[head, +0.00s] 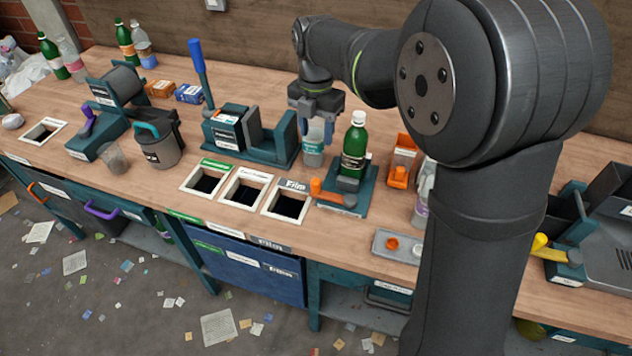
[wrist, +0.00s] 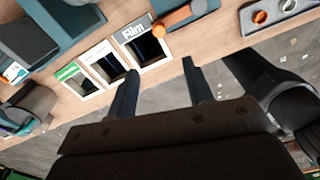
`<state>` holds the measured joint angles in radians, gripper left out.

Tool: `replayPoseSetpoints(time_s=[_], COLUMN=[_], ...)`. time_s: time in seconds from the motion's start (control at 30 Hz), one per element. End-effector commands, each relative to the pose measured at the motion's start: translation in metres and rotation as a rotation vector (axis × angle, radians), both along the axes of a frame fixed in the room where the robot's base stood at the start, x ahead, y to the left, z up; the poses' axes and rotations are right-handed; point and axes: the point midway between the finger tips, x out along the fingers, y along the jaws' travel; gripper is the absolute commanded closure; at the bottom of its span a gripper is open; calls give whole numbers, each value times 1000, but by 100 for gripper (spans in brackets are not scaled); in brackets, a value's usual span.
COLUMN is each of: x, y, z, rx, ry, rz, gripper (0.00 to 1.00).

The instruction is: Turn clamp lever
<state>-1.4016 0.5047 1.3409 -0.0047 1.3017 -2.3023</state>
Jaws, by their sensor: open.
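A green bottle (head: 354,150) stands upright in this fixture. In the wrist view the orange lever (wrist: 174,27) is at the top, beyond the fingertips. My gripper (head: 318,138) points down, left of the green bottle and behind the lever in the head view, apart from the lever. In the wrist view my gripper (wrist: 160,68) is open with nothing between its fingers.
A clear bottle (head: 313,155) with a teal label stands close to my gripper. Framed openings (head: 246,188), one labelled Film, lie left of the lever. A press (head: 238,130) with a blue lever (head: 200,70) stands left.

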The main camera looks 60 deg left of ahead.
Motion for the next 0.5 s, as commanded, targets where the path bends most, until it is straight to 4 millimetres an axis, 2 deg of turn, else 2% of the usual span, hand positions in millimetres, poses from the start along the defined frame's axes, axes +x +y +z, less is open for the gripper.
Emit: replayPoseSetpoints(time_s=[0.27,0.5], x=[-2,-2], y=[1,0], z=[-21,-69], rx=[-3,-5], ry=[0,0], rz=[67,65], gripper=[53,53])
